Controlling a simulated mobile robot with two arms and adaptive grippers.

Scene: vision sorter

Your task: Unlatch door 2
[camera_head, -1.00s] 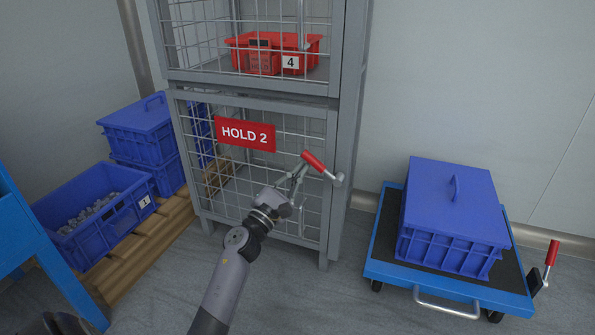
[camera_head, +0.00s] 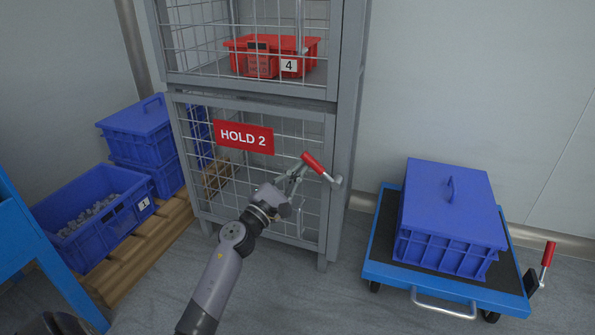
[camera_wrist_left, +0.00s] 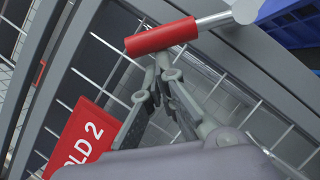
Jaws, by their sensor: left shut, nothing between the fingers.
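Door 2 is the lower wire-mesh door (camera_head: 214,205) of the grey cage, marked by a red "HOLD 2" sign (camera_head: 244,137). Its latch handle has a red grip (camera_head: 317,164) on a metal lever at the door's right edge, tilted down to the right. My left gripper (camera_head: 297,176) is at the grip's lower left, its fingers shut and empty. In the left wrist view the fingertips (camera_wrist_left: 165,75) sit close by the red grip (camera_wrist_left: 161,37); I cannot tell whether they touch. The sign (camera_wrist_left: 80,140) shows at lower left there. My right gripper is not in view.
A red crate (camera_head: 271,56) labelled 4 sits in the upper cage compartment. Blue crates (camera_head: 92,216) stand on a wooden pallet (camera_head: 135,248) at left. A blue cart (camera_head: 389,277) with a lidded blue crate (camera_head: 449,218) stands at right. Floor between is clear.

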